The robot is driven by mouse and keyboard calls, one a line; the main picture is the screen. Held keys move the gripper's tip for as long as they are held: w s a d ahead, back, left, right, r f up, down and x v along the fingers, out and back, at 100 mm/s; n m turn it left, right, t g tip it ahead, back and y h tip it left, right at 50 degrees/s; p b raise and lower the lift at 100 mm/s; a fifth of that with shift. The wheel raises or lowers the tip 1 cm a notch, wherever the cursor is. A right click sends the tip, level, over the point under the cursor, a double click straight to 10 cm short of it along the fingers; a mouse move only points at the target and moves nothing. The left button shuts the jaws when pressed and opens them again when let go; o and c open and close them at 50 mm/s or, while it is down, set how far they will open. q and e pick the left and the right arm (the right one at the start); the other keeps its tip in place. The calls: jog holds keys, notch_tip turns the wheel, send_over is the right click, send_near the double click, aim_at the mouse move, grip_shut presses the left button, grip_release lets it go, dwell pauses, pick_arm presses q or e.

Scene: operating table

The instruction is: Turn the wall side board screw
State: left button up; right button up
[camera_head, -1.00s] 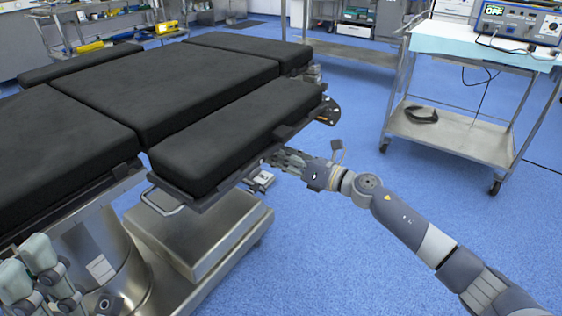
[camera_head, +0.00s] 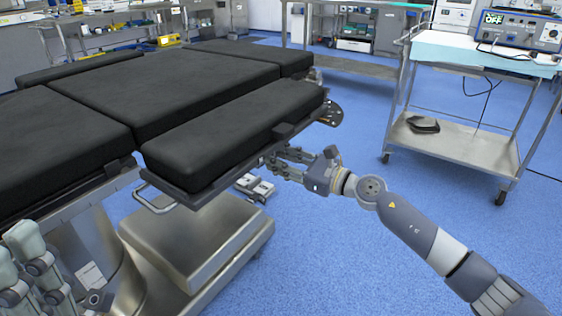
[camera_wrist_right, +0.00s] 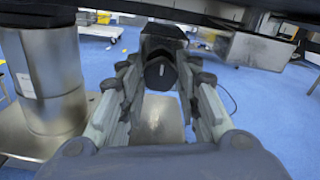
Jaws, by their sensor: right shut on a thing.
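The board screw shows as a black knob (camera_wrist_right: 160,72) under the side board, between the fingertips of my right gripper (camera_wrist_right: 160,82) in the right wrist view. The gripper is shut on it. In the head view my right gripper (camera_head: 279,162) reaches in from the right to the near edge of the black padded side board (camera_head: 220,142); the knob cannot be made out there. My left gripper (camera_head: 30,262) shows only partly at the bottom left, apart from the board, and its opening is unclear.
The steel table base and column (camera_head: 195,245) stand below the board. A metal bar handle (camera_head: 155,203) juts out at the board's near end. A steel trolley (camera_head: 455,145) stands at the right. Blue floor (camera_head: 330,255) is free between.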

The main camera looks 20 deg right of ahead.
jog(key=shift+f, duration=0.1)
dwell(0.3)
jog(key=o, duration=1.1)
jog(key=shift+c, duration=0.2)
jog(key=v, duration=1.2)
jog(key=shift+d, duration=0.1)
